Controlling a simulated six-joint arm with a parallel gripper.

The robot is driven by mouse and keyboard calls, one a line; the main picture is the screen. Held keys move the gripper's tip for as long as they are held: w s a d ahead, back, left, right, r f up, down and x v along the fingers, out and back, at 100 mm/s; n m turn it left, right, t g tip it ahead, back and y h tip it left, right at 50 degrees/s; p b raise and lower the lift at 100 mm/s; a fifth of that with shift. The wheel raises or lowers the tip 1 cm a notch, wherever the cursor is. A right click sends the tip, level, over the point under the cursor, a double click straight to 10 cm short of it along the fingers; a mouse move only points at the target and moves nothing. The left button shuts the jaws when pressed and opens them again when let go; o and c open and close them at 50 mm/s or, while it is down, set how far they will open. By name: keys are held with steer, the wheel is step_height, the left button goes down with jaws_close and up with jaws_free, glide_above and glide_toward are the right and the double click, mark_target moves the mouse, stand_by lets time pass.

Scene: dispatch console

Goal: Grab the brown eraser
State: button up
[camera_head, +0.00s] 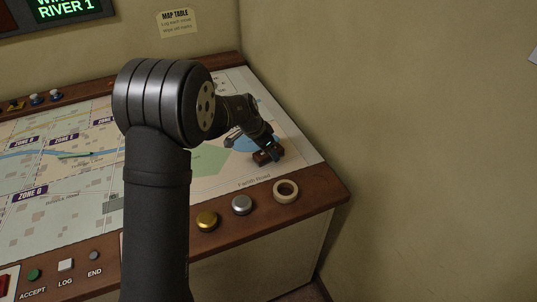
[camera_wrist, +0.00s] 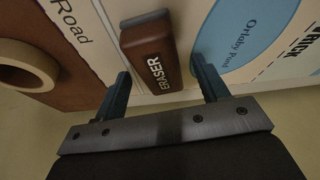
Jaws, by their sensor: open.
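The brown eraser (camera_wrist: 150,55), a block marked "ERASER" with a grey strip at one end, lies on the map table (camera_head: 228,185). In the head view the eraser (camera_head: 262,157) is partly covered by my gripper (camera_head: 268,150), near the table's right end. In the wrist view my gripper (camera_wrist: 160,82) is open. One finger is at the left of the eraser's near end and the other at its right, with a gap on each side. I cannot tell from this view how far the fingertips are above the map.
A tape roll (camera_head: 286,191) stands on the wooden rim near the gripper; it also shows in the wrist view (camera_wrist: 48,62). A silver knob (camera_head: 242,205) and a gold knob (camera_head: 207,220) are farther left. A wall rises behind and right of the table.

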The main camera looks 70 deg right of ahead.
steer(key=shift+f, duration=0.2)
stand_by(0.3)
steer(key=c, duration=1.1)
